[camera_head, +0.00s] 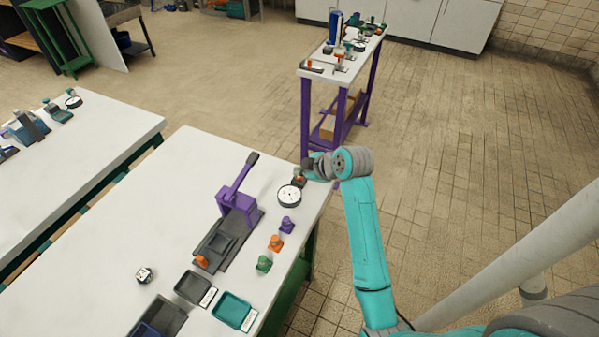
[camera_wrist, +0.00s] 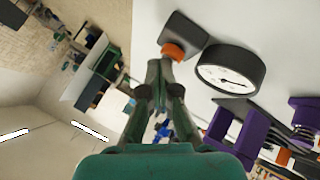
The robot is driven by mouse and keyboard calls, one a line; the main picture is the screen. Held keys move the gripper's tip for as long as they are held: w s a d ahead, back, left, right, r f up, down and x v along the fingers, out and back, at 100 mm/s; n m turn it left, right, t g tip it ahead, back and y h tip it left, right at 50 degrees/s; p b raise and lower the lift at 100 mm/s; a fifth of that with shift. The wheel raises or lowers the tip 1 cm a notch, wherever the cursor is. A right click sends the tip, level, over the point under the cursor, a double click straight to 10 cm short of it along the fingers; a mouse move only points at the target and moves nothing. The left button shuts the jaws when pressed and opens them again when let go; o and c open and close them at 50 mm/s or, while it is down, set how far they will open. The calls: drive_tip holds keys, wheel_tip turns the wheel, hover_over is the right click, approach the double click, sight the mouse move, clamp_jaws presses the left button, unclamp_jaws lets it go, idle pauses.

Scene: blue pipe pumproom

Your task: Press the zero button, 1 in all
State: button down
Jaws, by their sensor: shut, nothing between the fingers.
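The button is an orange cap (camera_wrist: 173,50) on a dark square base (camera_wrist: 186,34), close beside a round white dial gauge (camera_wrist: 230,70) with a black rim. In the head view the button (camera_head: 299,181) sits at the far right corner of the white table, just behind the gauge (camera_head: 289,195), partly hidden by my gripper (camera_head: 304,171). In the wrist view my gripper (camera_wrist: 160,66) is shut and empty, its fingertips at the lower edge of the orange cap. I cannot tell whether they touch it. No label on the button is readable.
A purple lever press (camera_head: 236,205) stands left of the gauge. Purple, orange and green knobs (camera_head: 275,243) line the table's right side, with small trays (camera_head: 234,310) nearer. A purple-legged table (camera_head: 345,60) stands behind. Open floor lies to the right.

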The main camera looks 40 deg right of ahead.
drive_tip(key=shift+r, duration=1.35)
drive_tip(key=shift+r, duration=0.1)
wheel_tip(320, 180, up, 5)
drive_tip(key=shift+f, duration=0.1)
idle(0.9)
